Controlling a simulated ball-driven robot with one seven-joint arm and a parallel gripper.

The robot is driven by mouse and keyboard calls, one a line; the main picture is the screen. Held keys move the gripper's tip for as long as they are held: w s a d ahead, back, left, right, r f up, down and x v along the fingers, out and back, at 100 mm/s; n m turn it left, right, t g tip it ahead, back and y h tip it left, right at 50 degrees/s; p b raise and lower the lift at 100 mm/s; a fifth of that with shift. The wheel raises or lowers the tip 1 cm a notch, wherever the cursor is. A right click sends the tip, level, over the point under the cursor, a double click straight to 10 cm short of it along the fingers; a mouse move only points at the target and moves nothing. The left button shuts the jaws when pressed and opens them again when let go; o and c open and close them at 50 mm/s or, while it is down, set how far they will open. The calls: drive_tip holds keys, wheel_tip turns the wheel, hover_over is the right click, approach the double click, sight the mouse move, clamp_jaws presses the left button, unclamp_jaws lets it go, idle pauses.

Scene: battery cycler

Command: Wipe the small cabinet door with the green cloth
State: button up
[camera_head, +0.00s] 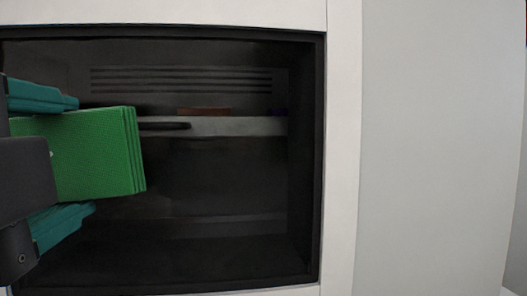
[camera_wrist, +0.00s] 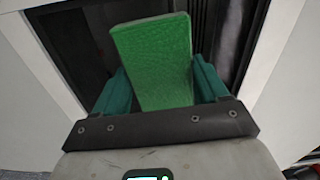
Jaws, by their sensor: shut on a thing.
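The green cloth (camera_head: 98,152) is a thick folded block with several layers showing at its right edge. My gripper (camera_head: 72,155) is shut on it, with one teal finger above it and one below in the head view. In the wrist view the cloth (camera_wrist: 155,62) stands out between the two teal fingers of my gripper (camera_wrist: 158,90). The cloth is in front of the left part of a dark, recessed cabinet opening (camera_head: 220,175). I cannot tell whether it touches anything there. No separate small cabinet door can be made out clearly.
A pale frame (camera_head: 342,150) surrounds the dark opening. Inside are a grey shelf or ledge (camera_head: 240,126), a dark handle-like bar (camera_head: 165,126), a slotted vent (camera_head: 180,80) and a reddish-brown item (camera_head: 204,111). A plain grey panel (camera_head: 440,140) lies to the right.

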drive_tip(key=shift+s+a, duration=0.15)
drive_tip(key=shift+a, duration=0.8)
drive_tip(key=shift+s+a, duration=0.1)
drive_tip(key=shift+a, duration=0.8)
drive_tip(key=v, duration=0.6)
drive_tip(key=shift+b, duration=0.45)
drive_tip(key=shift+s, duration=0.1)
drive_tip(key=v, duration=0.3)
drive_tip(key=w+f+p, duration=0.1)
drive_tip(key=p, duration=0.6)
drive_tip(key=w+f+p, duration=0.1)
drive_tip(key=p, duration=0.7)
drive_tip(key=shift+a+f, duration=0.2)
drive_tip(key=shift+a, duration=0.05)
